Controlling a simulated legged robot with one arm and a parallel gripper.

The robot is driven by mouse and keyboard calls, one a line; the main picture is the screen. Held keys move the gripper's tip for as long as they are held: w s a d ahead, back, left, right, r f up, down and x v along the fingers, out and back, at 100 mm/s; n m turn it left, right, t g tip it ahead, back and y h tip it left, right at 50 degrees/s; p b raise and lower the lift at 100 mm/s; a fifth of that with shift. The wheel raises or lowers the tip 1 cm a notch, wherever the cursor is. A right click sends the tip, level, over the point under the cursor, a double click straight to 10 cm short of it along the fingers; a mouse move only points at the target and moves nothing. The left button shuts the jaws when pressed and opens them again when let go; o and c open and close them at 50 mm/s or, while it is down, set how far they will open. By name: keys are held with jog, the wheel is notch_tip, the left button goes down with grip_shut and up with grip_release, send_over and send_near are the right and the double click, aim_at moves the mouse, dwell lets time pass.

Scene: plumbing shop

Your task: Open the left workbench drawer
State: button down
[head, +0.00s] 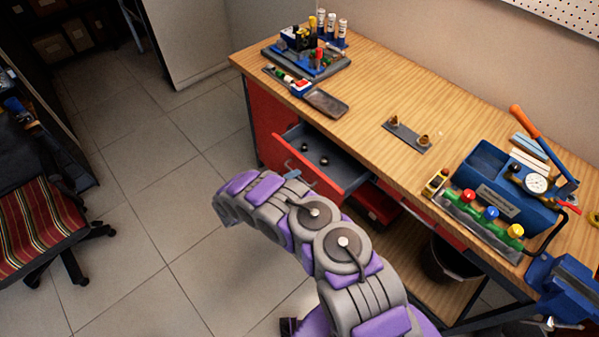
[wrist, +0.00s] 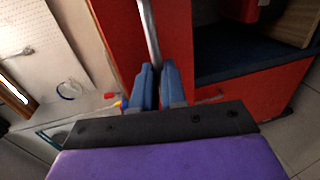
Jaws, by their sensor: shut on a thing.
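The left workbench drawer (head: 345,176) is pulled out from under the wooden top in the head view, with its grey interior showing and a few small dark round parts inside. Its red front (head: 285,152) faces my arm. My gripper (head: 293,174) is at that front, partly hidden by my wrist. In the wrist view, the blue fingers of my gripper (wrist: 157,84) are shut on a metal bar handle (wrist: 149,35), which runs along a red panel (wrist: 120,40).
A dark bucket (head: 447,262) stands below. A striped chair (head: 40,225) is at left. Tiled floor between is clear.

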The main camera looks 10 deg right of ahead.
jog(key=f+v, duration=0.1)
jog(key=v, duration=0.6)
jog(key=shift+s+a+f, duration=0.3)
jog(key=shift+s+f, duration=0.05)
jog(key=c, duration=1.5)
grip_release()
jog(key=shift+w+d, duration=0.2)
jog(key=shift+d, duration=0.35)
jog(key=o, duration=0.3)
jog(key=p+v, duration=0.1)
jog(key=v, duration=1.6)
jog(key=shift+s+a, duration=0.2)
jog(key=shift+a, duration=0.1)
jog(key=shift+r, duration=0.1)
